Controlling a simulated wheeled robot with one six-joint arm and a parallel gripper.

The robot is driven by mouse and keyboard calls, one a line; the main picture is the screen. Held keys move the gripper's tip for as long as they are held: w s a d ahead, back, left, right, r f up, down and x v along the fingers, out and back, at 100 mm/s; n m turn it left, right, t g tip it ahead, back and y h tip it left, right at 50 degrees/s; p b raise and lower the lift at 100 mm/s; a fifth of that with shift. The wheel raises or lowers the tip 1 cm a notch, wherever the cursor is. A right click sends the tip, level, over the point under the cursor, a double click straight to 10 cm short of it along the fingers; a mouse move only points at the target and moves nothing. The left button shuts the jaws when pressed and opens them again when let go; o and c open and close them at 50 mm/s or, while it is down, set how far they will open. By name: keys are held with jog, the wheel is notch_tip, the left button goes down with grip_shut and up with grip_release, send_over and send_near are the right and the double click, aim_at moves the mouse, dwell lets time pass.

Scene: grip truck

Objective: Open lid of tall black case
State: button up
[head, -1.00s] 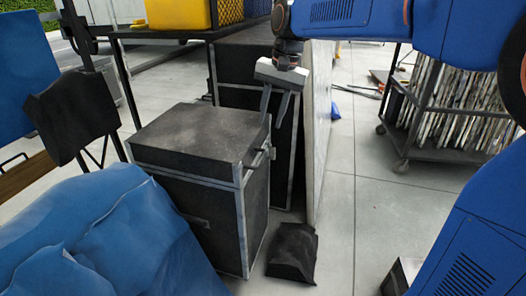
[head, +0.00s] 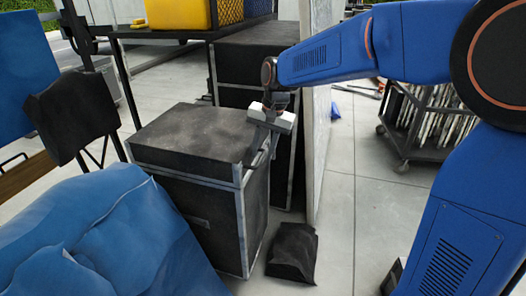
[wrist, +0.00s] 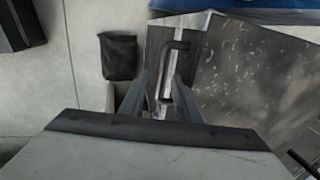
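The tall black case (head: 215,222) stands on the floor with metal edge trim, and its dark lid (head: 187,135) looks shut. My gripper (head: 259,158) points down at the lid's right side, its fingers apart. In the wrist view, the fingers (wrist: 160,80) sit on either side of a dark bent handle (wrist: 172,62) on the case's metal-edged side. The scuffed lid top (wrist: 235,70) fills the right of that view. I cannot tell whether either finger touches the handle.
A black bag (head: 293,252) lies on the floor right of the case; it also shows in the wrist view (wrist: 118,56). A blue tarp-covered heap (head: 105,235) is at front left. Another black case (head: 255,85) and an upright white panel (head: 318,110) stand behind.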

grip_shut()
